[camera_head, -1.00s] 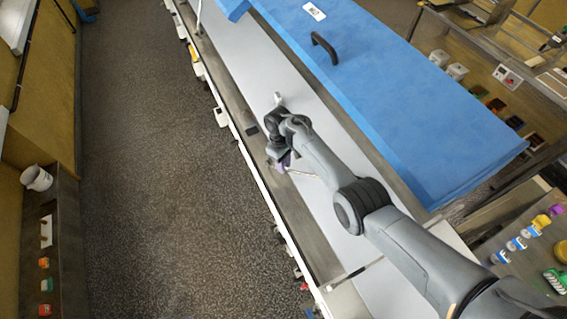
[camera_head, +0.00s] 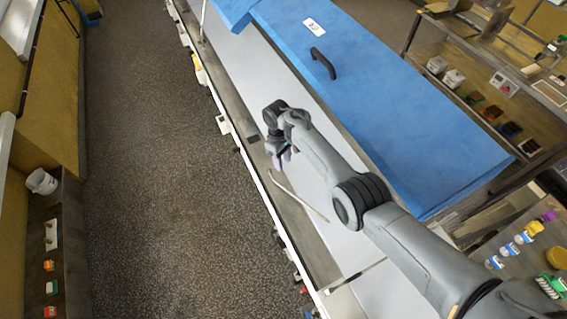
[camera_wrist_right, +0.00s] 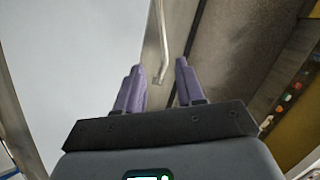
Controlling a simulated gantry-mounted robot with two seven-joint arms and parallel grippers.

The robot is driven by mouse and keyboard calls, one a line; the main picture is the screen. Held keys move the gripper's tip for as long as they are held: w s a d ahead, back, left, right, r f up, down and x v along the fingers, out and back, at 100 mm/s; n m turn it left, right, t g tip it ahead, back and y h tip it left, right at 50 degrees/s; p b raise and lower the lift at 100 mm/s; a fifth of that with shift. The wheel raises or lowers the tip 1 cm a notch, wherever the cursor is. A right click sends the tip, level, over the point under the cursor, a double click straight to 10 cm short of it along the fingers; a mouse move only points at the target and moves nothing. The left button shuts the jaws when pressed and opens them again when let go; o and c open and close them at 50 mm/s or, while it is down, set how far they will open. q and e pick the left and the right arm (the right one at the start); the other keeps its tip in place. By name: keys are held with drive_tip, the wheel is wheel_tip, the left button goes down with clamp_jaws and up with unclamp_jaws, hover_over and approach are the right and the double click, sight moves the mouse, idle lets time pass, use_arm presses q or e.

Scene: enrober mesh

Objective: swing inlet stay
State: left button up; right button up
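The stay appears as a thin, pale rod (camera_head: 298,196) lying slantwise over the near rim of the long machine, below my right gripper in the head view. My right gripper (camera_head: 284,158) is close to the rod's upper-left end and looks apart from it. In the right wrist view the purple fingers of the right gripper (camera_wrist_right: 160,68) are spread with a clear gap. A pale rod with a bent end (camera_wrist_right: 163,45) shows in that gap; whether it lies between the fingers or beyond them I cannot tell. My left gripper is not in view.
A large blue cover (camera_head: 350,110) with a black handle (camera_head: 323,63) lies along the machine, right of my arm. The pale bed (camera_head: 250,75) runs beside it. A thin bar (camera_head: 356,273) crosses the near end. The floor (camera_head: 150,160) at left is clear.

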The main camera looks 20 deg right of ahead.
drive_tip(key=r, duration=0.2)
drive_tip(key=w+r+p, duration=0.1)
drive_tip(key=r, duration=0.1)
drive_tip(key=shift+r+p, duration=0.1)
drive_tip(key=shift+p, duration=0.2)
drive_tip(key=shift+s, duration=0.1)
